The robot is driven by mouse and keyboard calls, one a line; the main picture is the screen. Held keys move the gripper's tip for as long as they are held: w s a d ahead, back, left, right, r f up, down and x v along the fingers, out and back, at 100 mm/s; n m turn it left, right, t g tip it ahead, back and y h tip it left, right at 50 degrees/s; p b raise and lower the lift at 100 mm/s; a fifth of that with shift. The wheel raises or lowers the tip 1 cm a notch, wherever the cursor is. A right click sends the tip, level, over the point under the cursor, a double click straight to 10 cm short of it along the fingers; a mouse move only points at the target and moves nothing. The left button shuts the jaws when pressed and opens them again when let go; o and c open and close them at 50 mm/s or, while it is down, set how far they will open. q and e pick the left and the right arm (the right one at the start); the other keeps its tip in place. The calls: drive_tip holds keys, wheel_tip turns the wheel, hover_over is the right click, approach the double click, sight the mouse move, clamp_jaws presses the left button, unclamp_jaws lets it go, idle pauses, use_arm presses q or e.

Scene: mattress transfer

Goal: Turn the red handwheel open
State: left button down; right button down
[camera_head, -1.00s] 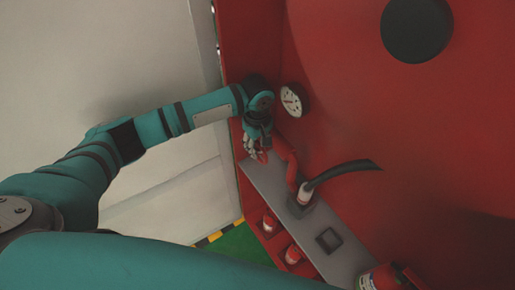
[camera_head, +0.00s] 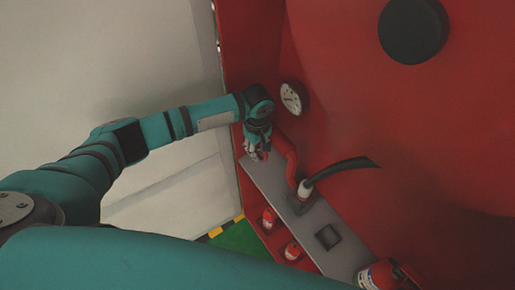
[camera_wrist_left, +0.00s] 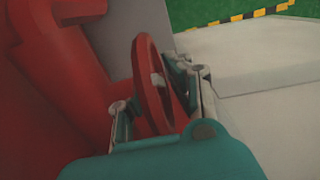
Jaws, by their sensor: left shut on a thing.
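The red handwheel (camera_wrist_left: 148,75) shows in the left wrist view as a red ring with a pale hub, seen nearly edge-on. My left gripper (camera_wrist_left: 152,100) is shut on its rim, one finger on each side. In the head view my left gripper (camera_head: 257,148) is small and covers most of the handwheel; only a bit of red shows at its fingers. The handwheel sits by a red pipe (camera_head: 287,155) at the left end of a grey shelf. My right gripper is not in view.
A black curved hose (camera_head: 340,168) rises from the shelf (camera_head: 270,187).

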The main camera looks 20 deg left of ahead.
use_arm(q)
drive_tip(key=t+y, duration=0.3)
drive_tip(key=y, duration=0.1)
drive_tip(key=shift+a+r+t+y, duration=0.1)
drive_tip(key=shift+t+y, duration=0.2)
drive_tip(key=shift+y, duration=0.1)
drive_tip(key=shift+w+t+y+b, duration=0.1)
drive_tip(key=shift+t+y+b, duration=0.45)
drive_tip(key=shift+t+y, duration=0.35)
drive_tip(key=shift+a+t+y+b, duration=0.1)
drive_tip(key=shift+t+y+b, duration=0.25)
drive_tip(key=shift+y, duration=0.15)
drive_tip(key=t+y+b, duration=0.3)
drive_tip(key=y+b, duration=0.1)
drive_tip(key=b, duration=0.3)
drive_tip(key=shift+a+r, duration=0.1)
drive_tip(key=shift+r, duration=0.1)
drive_tip(key=shift+w+r+t+y+b, duration=0.1)
drive_tip(key=shift+r+t+y+b, duration=0.15)
drive_tip(key=shift+t+y+b, duration=0.65)
drive_tip(key=shift+r+g+b, duration=0.2)
drive_tip(key=shift+g+b, duration=0.05)
drive_tip(key=shift+b, duration=0.3)
